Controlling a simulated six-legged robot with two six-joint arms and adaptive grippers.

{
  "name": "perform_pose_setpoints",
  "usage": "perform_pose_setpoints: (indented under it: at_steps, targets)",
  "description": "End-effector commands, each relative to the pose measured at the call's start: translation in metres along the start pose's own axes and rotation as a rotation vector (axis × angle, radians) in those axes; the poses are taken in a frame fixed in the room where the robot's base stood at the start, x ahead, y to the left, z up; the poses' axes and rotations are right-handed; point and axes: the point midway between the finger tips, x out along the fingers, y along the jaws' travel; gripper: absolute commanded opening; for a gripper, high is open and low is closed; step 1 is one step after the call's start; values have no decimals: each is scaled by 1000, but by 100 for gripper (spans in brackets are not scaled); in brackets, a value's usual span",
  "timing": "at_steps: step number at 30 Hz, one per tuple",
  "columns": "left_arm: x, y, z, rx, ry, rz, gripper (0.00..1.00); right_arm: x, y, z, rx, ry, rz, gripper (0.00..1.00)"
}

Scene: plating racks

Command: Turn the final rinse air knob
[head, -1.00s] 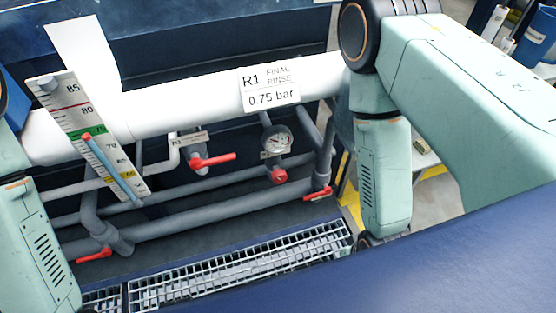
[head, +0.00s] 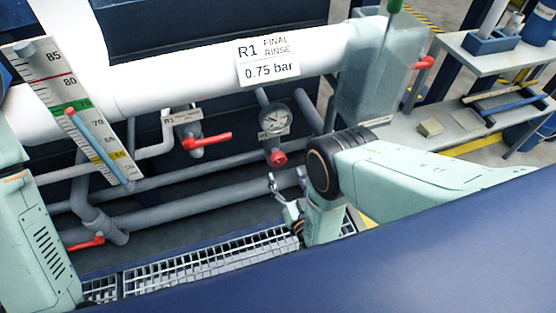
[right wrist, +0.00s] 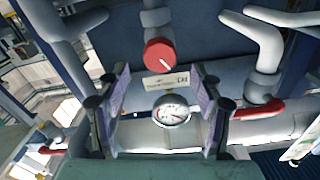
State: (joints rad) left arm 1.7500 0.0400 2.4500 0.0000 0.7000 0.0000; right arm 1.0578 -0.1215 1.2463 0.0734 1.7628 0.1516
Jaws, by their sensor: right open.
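The red round knob (head: 278,158) sits just below a white-faced pressure gauge (head: 275,119) on the grey piping, under the "R1 final rinse 0.75 bar" sign (head: 268,60). In the right wrist view the knob (right wrist: 160,55) is upper middle with a pale pointer line, and the gauge (right wrist: 172,112) shows below it. A small label plate (right wrist: 165,81) lies between them. My right gripper (head: 284,202) is open and empty, below the knob in the head view. In the right wrist view its spread fingers (right wrist: 163,95) frame the gauge, apart from the knob. My left gripper is out of view.
A red lever valve (head: 210,140) is left of the gauge, and another red lever (head: 86,243) is at lower left. A thick white pipe (head: 175,82) crosses above. A metal grating (head: 210,265) lies below. A thermometer board (head: 70,110) stands at left.

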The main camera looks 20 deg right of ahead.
Motion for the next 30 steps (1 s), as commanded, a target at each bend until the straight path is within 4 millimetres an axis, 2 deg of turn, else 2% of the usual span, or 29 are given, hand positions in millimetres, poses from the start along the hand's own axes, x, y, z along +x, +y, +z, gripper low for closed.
perform_pose_setpoints:
  at_steps: [9, 15, 26, 30]
  targets:
    - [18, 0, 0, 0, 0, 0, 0, 49, 0, 1, -1, 2, 0, 66]
    - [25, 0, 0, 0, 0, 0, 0, 69, 0, 1, -1, -1, 0, 66]
    - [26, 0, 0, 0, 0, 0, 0, 74, 0, 0, -1, -2, 0, 66]
    - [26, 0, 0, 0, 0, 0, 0, 74, 0, 0, -1, -3, 0, 54]
